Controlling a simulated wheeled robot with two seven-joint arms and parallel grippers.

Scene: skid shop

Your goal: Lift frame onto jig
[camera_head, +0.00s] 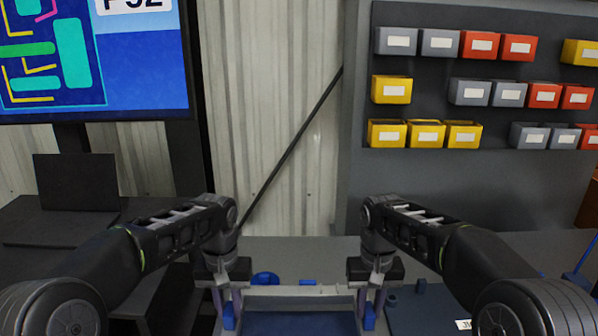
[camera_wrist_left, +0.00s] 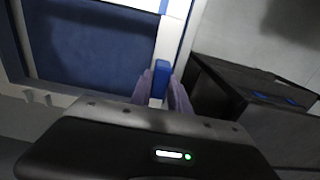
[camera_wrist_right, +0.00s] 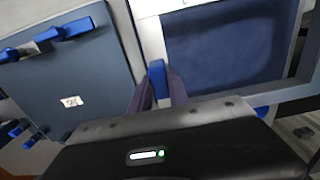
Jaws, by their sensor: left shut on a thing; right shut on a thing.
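The pale frame (camera_head: 300,291) lies in front of me at the bottom of the head view, with a dark blue area inside it. My left gripper (camera_head: 232,306) is shut on the frame's left side at a blue grip, seen in the left wrist view (camera_wrist_left: 160,80). My right gripper (camera_head: 371,306) is shut on its right side at another blue grip (camera_wrist_right: 157,74). The frame's near part is cut off in the head view. A dark blue-grey plate with blue clamps, probably the jig (camera_wrist_right: 105,85), lies to the right, beside the frame; its label (camera_head: 464,324) is partly hidden.
A grey worktop (camera_head: 270,247) runs behind the frame. A blue round item (camera_head: 265,279) sits just beyond the frame. A dark bench (camera_head: 50,230) stands at left under a screen (camera_head: 95,65). Colored bins (camera_head: 425,134) hang on the back panel at right.

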